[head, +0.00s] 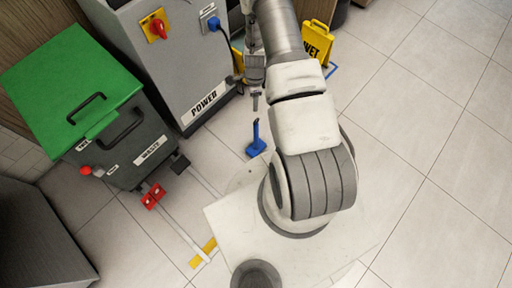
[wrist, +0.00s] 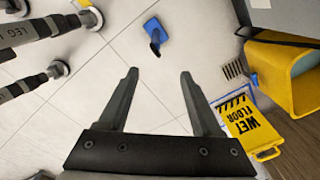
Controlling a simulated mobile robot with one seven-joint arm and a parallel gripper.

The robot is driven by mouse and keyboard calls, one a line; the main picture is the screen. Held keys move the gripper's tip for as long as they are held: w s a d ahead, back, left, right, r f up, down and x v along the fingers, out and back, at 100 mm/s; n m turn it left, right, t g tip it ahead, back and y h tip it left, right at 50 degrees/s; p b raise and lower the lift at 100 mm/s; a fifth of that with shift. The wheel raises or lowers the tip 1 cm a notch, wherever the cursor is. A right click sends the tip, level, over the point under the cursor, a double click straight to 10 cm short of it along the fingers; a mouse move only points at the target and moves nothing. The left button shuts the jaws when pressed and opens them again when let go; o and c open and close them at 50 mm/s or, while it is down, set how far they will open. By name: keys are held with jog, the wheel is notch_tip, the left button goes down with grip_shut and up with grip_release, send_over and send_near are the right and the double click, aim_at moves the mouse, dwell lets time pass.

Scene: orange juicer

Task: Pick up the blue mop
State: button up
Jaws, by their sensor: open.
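The blue mop (head: 256,142) rests on the tiled floor in front of the grey power cabinet in the head view. Its short dark blue handle points up. In the wrist view the blue mop (wrist: 153,29) lies beyond my fingertips, near the top middle. My gripper (head: 255,101) is above and close to the mop in the head view, with a gap between them. In the wrist view my gripper (wrist: 158,72) has its two fingers spread, with only floor between them.
The power cabinet (head: 180,62) and green-lidded waste bin (head: 125,150) stand at left. A red-headed tool (head: 153,196) and a yellow-headed one (head: 203,252) lie on the floor. The yellow wet floor sign (wrist: 248,125) and yellow bucket (wrist: 282,75) stand right. Floor tiles at right are clear.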

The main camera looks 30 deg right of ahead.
send_over(257, 124)
notch_tip(257, 124, down, 5)
jog(key=shift+m, duration=0.4)
notch_tip(257, 124, down, 10)
jog(key=b, duration=0.4)
jog(key=shift+a+r, duration=0.1)
jog(key=f+b, duration=0.1)
jog(key=f, duration=0.1)
jog(key=f+b, duration=0.1)
jog(key=f, duration=0.1)
jog(key=f+b, duration=0.1)
jog(key=f, duration=0.1)
jog(key=shift+w+f, duration=0.2)
jog(key=shift+w, duration=0.05)
jog(key=shift+r, duration=0.1)
grip_shut()
